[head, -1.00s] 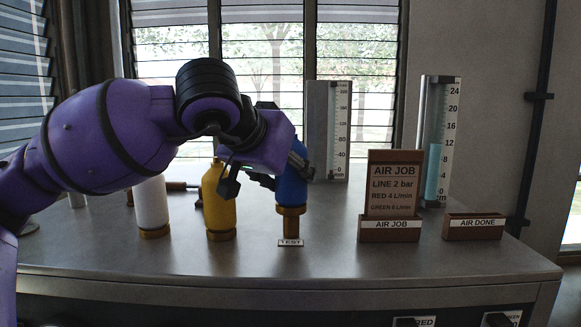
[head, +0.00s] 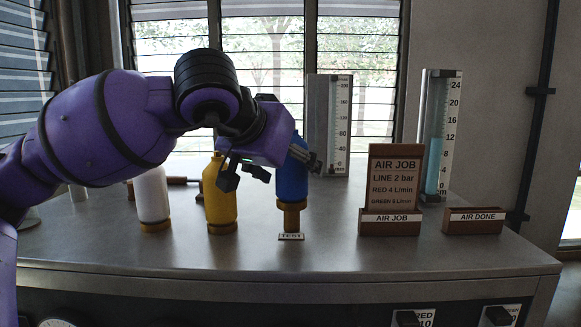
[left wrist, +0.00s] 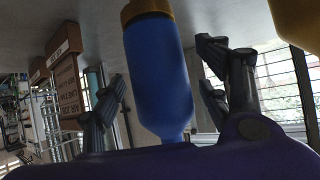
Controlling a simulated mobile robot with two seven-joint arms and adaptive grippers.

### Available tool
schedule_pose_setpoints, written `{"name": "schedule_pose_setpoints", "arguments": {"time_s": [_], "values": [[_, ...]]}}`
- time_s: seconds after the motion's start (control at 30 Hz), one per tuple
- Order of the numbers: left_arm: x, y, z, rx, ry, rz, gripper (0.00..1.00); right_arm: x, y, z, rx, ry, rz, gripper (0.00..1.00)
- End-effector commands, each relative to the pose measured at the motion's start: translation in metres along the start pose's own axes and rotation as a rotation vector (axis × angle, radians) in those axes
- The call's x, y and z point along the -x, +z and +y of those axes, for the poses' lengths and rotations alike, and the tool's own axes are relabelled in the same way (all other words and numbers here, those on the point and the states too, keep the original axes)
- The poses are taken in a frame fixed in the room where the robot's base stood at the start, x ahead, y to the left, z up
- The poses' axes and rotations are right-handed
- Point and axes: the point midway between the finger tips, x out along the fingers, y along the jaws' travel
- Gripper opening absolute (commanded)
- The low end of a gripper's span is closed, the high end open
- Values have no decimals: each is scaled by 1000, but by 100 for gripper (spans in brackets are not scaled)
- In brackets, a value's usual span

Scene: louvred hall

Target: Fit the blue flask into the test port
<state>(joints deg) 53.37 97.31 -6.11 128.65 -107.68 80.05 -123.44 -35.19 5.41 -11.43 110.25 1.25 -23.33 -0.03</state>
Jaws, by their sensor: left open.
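The blue flask (head: 291,180) stands upright, its brass collar at the top of the narrow brass test port (head: 291,220), behind the TEST label. How deeply the collar is seated cannot be told. My left gripper (head: 287,170) is at the flask's upper body, open, with one finger to each side. The gripper partly hides the flask's top. In the left wrist view the blue flask (left wrist: 158,75) appears upside down between the spread fingers of the left gripper (left wrist: 162,82), with gaps at both sides. My right gripper is not in view.
A yellow flask (head: 220,205) and a white flask (head: 152,200) stand left of the blue one. The AIR JOB card holder (head: 390,226) and AIR DONE holder (head: 473,222) are to the right. Two scaled gauges (head: 340,130) (head: 450,130) stand behind. The front counter is clear.

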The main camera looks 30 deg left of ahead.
Motion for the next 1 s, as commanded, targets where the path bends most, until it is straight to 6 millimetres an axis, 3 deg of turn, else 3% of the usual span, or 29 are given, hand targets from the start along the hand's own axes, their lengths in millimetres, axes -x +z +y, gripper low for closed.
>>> {"name": "schedule_pose_setpoints", "arguments": {"time_s": [0.43, 1.0], "values": [[50, -28, 0, 1, 2, 9, 69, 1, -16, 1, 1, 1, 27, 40], [65, -32, -1, 0, -1, 6, 69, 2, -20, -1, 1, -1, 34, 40]]}}
